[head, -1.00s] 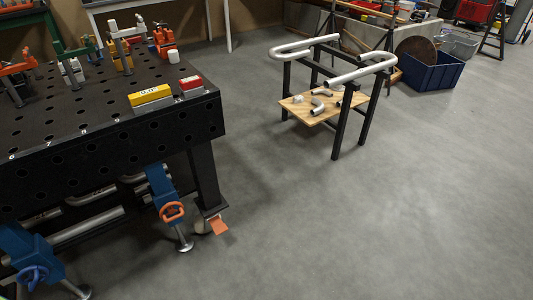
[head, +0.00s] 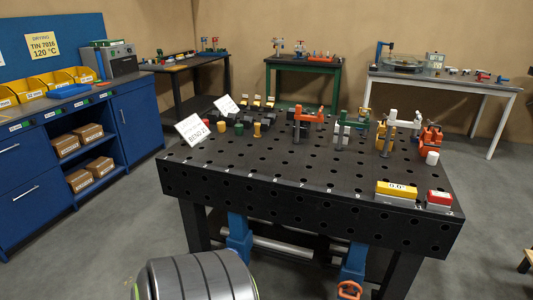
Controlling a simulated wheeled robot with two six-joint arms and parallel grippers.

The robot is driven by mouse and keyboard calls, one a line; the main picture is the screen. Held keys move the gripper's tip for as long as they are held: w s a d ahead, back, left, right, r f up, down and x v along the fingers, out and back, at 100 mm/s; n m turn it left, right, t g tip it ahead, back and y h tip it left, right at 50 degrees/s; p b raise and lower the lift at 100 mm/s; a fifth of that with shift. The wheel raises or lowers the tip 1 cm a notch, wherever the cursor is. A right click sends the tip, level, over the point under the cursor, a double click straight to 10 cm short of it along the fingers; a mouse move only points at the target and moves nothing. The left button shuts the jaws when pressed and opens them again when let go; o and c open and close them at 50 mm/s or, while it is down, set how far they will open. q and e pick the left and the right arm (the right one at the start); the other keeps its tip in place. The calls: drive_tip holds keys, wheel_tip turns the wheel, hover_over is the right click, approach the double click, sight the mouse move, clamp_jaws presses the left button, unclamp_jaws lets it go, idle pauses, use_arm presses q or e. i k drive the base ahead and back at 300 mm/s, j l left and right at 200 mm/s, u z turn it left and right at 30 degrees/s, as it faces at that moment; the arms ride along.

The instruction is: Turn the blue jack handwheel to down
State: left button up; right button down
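The black perforated welding table (head: 300,193) stands in front of me with blue jacks below its front edge. The left blue jack (head: 239,237) shows only its upper part; its lower part and any handwheel there are hidden or out of frame. The right blue jack (head: 354,263) carries an orange handwheel (head: 349,289) at the bottom edge of the head view. No blue handwheel is visible. Neither of my grippers is in view.
A blue cabinet (head: 142,112) stands at left. Clamps, a yellow block (head: 396,188) and a red block (head: 439,197) sit on the table. Floor at right is clear.

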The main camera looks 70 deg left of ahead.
sight(235, 251)
drive_tip(key=u, duration=2.5)
